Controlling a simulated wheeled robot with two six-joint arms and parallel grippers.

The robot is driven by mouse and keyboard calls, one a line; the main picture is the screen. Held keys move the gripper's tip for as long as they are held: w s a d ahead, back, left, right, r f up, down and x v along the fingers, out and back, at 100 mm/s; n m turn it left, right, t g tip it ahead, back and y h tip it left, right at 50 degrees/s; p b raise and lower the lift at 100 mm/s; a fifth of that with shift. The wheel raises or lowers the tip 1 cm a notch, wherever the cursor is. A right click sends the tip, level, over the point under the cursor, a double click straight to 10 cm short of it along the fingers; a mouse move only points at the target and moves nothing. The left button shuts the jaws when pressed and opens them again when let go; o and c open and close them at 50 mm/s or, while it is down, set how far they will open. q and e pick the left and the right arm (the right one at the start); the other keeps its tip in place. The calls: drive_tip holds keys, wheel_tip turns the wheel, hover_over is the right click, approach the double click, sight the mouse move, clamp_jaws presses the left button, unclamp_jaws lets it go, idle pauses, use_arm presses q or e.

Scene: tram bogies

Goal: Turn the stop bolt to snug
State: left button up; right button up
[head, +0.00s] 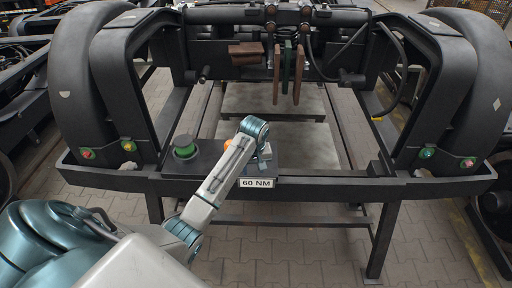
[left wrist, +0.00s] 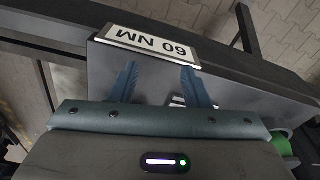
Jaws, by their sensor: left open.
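My left gripper (left wrist: 159,72) is open in the left wrist view, its two blue fingers apart and nothing visibly held between them. They are over the dark tray beside the "60 NM" label (left wrist: 147,42). In the head view my left arm reaches over the front beam, and the label (head: 256,183) is just below its wrist; the fingers are mostly hidden there. I cannot tell which is the stop bolt.
A green-topped round piece (head: 184,146) stands on the tray (head: 206,158), left of my arm; an orange thing (head: 228,144) is partly hidden behind the arm. Large black wheels (head: 75,80) flank the frame. Brown and green straps (head: 288,72) hang at the back.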

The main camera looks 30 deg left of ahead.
use_arm(q)
drive_tip(key=w+a+r+n, duration=0.4)
drive_tip(key=w+a+r, duration=0.1)
drive_tip(key=w+r, duration=0.45)
drive_tip(key=shift+g+h, duration=0.4)
wheel_tip(320, 180, down, 8)
drive_tip(key=p, duration=0.3)
drive_tip(key=shift+s+d, duration=0.1)
drive_tip(key=shift+s, duration=0.05)
drive_tip(key=shift+f, duration=0.8)
use_arm(e)
drive_tip(key=r, duration=0.1)
drive_tip(key=d+r, duration=0.1)
drive_tip(key=r, duration=0.1)
drive_tip(key=shift+w, duration=0.2)
use_arm(q)
drive_tip(key=shift+c, duration=0.9)
clamp_jaws()
use_arm(e)
drive_tip(key=shift+d, duration=0.1)
drive_tip(key=shift+r, duration=0.2)
